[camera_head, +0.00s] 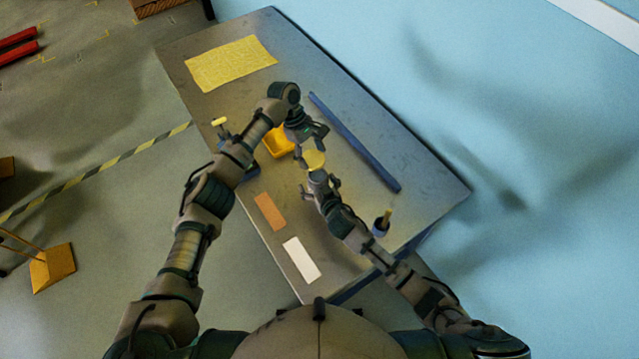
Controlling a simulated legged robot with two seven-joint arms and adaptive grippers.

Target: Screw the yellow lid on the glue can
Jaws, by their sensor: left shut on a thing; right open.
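The yellow lid (314,159) shows as a pale yellow disc near the middle of the bench, at the fingertips of my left gripper (311,147). My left gripper is shut on it from above. The glue can (317,177) seems to be the small pale body just below the lid in the picture; most of it is hidden. I cannot tell whether the lid touches the can. My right gripper (319,187) is open, with its fingers on either side of the can.
The grey bench (345,240) holds a yellow-orange tray (279,141), a long blue bar (355,142), a yellow sheet (231,64), an orange card (270,211) and a white card (302,260). A dark cup with a brush (382,223) stands near the right edge.

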